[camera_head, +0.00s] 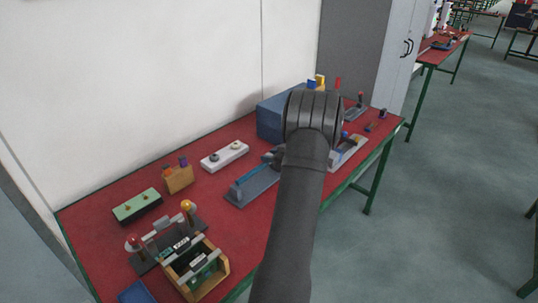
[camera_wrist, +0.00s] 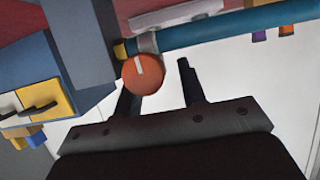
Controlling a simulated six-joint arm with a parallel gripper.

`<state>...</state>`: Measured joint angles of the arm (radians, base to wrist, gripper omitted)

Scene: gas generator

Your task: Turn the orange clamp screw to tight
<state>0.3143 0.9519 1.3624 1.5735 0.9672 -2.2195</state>
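The orange clamp screw (camera_wrist: 143,75) shows in the wrist view as a round knob with a white mark line running up from its middle. It sits beside a grey clamp collar (camera_wrist: 147,42) at the end of a blue pipe (camera_wrist: 235,28). My gripper (camera_wrist: 158,78) is open, its two dark fingers apart. The screw overlaps the left finger's tip in the picture, and the right finger is clear of it; contact cannot be told. In the head view my arm hides the screw, and the blue pipe (camera_head: 256,174) shows above a grey base (camera_head: 252,190).
The red table (camera_head: 115,207) also holds a blue box (camera_head: 270,120) behind my arm and a white two-knob block (camera_head: 225,156). A wooden box (camera_head: 206,279) and a green block (camera_head: 137,206) stand front left. A white wall (camera_head: 130,80) backs the table.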

